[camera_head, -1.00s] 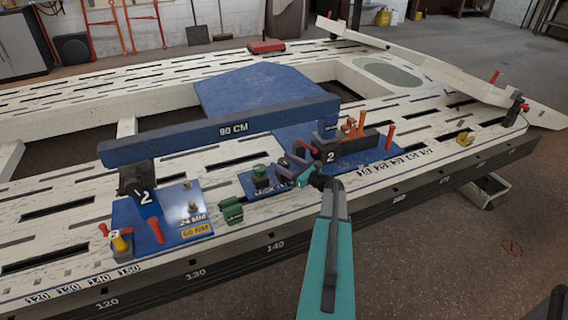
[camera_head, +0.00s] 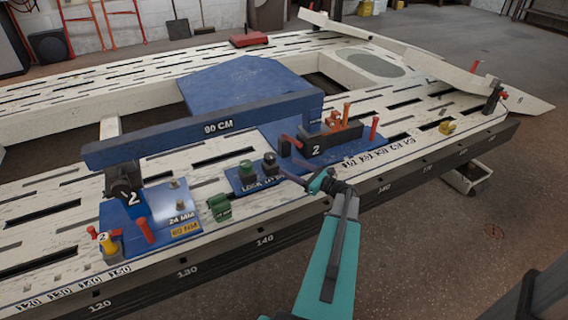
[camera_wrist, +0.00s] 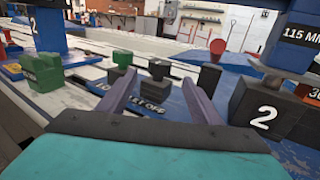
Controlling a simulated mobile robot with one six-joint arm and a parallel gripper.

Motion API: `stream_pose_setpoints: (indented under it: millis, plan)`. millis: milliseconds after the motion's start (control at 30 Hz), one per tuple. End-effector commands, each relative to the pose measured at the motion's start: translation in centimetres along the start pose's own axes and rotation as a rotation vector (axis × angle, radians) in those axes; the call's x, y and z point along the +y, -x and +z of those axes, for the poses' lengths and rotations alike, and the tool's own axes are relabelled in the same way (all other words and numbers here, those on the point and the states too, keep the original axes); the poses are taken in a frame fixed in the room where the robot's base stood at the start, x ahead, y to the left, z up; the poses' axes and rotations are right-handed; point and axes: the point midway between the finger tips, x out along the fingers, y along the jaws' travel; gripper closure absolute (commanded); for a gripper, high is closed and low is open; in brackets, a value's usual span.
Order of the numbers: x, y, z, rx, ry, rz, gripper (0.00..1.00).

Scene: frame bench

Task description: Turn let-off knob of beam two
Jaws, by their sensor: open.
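Beam two is a blue beam (camera_head: 205,128) marked 90 CM, resting on two dark supports marked 2. Between them, a blue panel (camera_head: 237,183) carries a green knob (camera_head: 246,166) on the left and a black knob (camera_head: 270,160) on the right, by the let-off lettering. My gripper (camera_head: 288,172) is just right of the black knob, open and empty. In the wrist view the black knob (camera_wrist: 160,67) shows between and beyond the two fingertips (camera_wrist: 158,82). I cannot tell whether they touch it. The green knob (camera_wrist: 122,57) is beyond the left finger; LET OFF is partly hidden.
A small green block (camera_head: 220,208) sits left of the panel. The right support (camera_head: 316,148) stands close to my gripper, with orange and red handles (camera_head: 346,110). It looms at right in the wrist view (camera_wrist: 265,108). Open floor lies in front of the bench.

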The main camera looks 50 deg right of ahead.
Motion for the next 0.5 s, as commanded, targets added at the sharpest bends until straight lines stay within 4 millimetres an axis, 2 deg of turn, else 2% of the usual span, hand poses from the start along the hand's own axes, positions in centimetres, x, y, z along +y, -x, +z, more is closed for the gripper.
stream_pose_setpoints:
  millis: [200,500]
  plan:
    - [0.0,1.9,0.0,0.001,0.0,0.0,0.41]
    - [0.0,2.2,0.0,0.0,0.001,0.001,0.41]
